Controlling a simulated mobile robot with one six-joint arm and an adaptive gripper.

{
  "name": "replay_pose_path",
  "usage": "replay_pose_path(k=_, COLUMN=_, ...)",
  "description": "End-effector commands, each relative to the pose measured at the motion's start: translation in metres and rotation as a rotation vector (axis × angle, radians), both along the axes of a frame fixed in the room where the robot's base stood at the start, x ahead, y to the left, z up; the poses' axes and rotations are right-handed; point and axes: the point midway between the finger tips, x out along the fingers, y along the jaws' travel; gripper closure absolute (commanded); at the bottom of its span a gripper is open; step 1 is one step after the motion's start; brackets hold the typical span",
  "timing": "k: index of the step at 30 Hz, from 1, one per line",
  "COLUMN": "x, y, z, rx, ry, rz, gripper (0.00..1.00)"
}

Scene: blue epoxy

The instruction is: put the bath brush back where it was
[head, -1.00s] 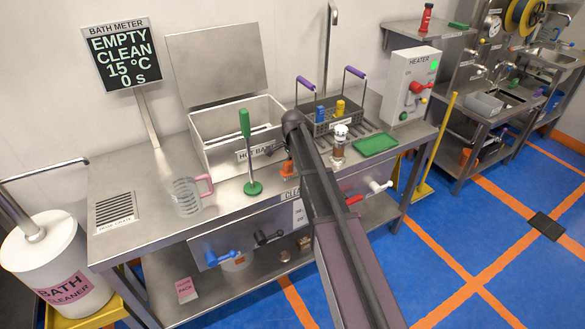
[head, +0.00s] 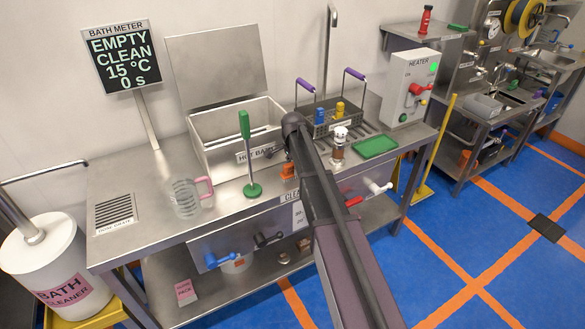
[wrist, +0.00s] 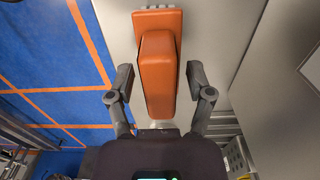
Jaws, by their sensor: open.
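The bath brush seems to be the orange block-shaped tool with pale bristles at one end. In the wrist view the orange brush (wrist: 158,75) lies between the two fingers of my gripper (wrist: 159,84), which is open with a gap on both sides. In the head view the orange brush (head: 288,171) is at the bench's front edge, just left of my arm. My arm hides most of my gripper there. The label on the bench front, partly hidden, starts with "CLEA".
The open hot bath (head: 222,155) stands behind, with a green-handled plunger-like tool (head: 247,160) and a glass jug (head: 185,198) left of the brush. A basket (head: 330,128), a small jar (head: 338,150) and a green tray (head: 375,147) are right. The meter (head: 122,57) reads empty, clean.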

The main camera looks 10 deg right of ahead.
Motion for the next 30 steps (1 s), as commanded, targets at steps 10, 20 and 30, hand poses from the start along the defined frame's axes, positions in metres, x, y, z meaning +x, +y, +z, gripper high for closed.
replay_pose_path(k=10, x=0.0, y=0.0, z=0.019, rx=0.0, ry=0.0, rz=0.0, gripper=0.32)
replay_pose_path(k=20, x=0.0, y=0.0, z=0.047, rx=0.0, ry=0.0, rz=0.0, gripper=0.32)
replay_pose_path(k=30, x=0.0, y=0.001, z=0.075, rx=0.0, ry=0.0, rz=0.001, gripper=0.32)
